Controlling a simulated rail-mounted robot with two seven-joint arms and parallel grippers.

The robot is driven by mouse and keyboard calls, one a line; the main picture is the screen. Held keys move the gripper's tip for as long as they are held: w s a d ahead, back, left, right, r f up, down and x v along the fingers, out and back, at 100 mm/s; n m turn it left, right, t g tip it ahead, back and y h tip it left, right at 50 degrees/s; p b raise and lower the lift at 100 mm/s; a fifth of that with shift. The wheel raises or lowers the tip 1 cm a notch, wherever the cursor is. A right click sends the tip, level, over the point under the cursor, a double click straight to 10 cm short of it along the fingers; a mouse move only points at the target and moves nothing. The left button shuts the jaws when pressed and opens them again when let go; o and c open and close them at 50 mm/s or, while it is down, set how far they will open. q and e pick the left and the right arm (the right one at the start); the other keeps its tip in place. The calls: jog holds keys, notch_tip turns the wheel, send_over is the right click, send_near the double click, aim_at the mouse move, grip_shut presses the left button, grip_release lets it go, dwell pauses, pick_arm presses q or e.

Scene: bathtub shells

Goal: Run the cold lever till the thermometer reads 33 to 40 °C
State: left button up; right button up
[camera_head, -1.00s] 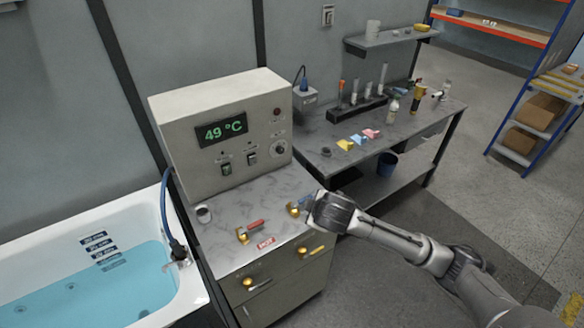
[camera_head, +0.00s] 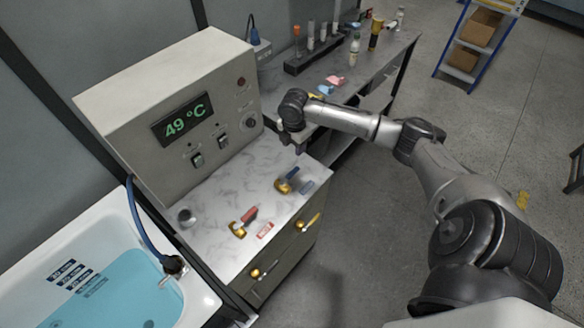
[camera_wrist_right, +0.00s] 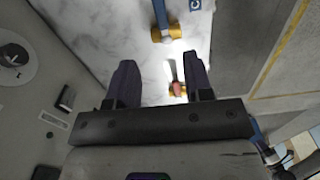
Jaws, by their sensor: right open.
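The thermometer display (camera_head: 183,125) on the pale control box reads 49 °C in green digits. The cold lever (camera_head: 287,180), blue on a brass valve, stands on the marble top beside a blue label. It also shows at the top of the right wrist view (camera_wrist_right: 160,22). The red hot lever (camera_head: 243,221) stands to its left and shows between the fingers in the right wrist view (camera_wrist_right: 177,82), farther off. My right gripper (camera_head: 292,143) hangs above and behind the cold lever, apart from it. Its fingers are open and empty (camera_wrist_right: 160,84). My left gripper is not in view.
A bathtub (camera_head: 193,285) with blue water stands at the left, a blue hose (camera_head: 138,215) running to its edge. The control box (camera_head: 150,95) rises behind the levers. A bench (camera_head: 340,75) with tubes and bottles stands behind my right arm. Floor to the right is mostly clear.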

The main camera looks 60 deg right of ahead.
aim_at(293, 171)
notch_tip(293, 171, down, 14)
jog(key=shift+r, duration=0.1)
dwell(0.5)
grip_shut()
dwell(0.5)
